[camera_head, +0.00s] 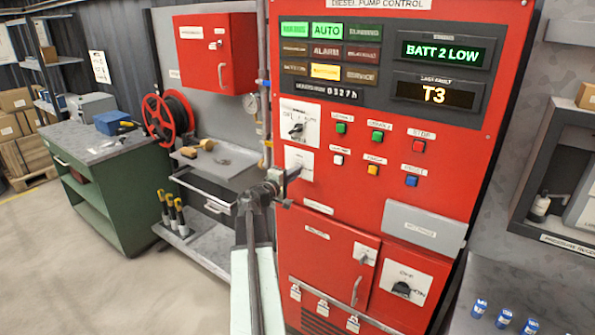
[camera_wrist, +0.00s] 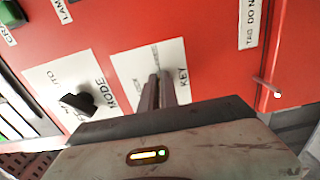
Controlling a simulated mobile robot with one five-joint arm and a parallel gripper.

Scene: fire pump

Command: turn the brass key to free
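The white key plate (camera_wrist: 128,72), lettered KEY, is on the red pump control panel. It also shows in the head view (camera_head: 306,158), partly behind my gripper. My gripper (camera_wrist: 158,77) points at the middle of this plate, its two grey fingers close together with a narrow gap. In the head view my gripper (camera_head: 290,175) is at the plate's lower part. The brass key itself is not visible, and the fingers cover the place in front of the plate's centre. I cannot tell whether they hold it or touch it.
The black mode switch (camera_wrist: 78,104) sits on its plate beside the key plate; in the head view this switch (camera_head: 297,130) is just above. Coloured buttons (camera_head: 377,136) lie to the right. A grey box (camera_head: 424,226) and a lower door handle (camera_head: 356,290) project from the panel.

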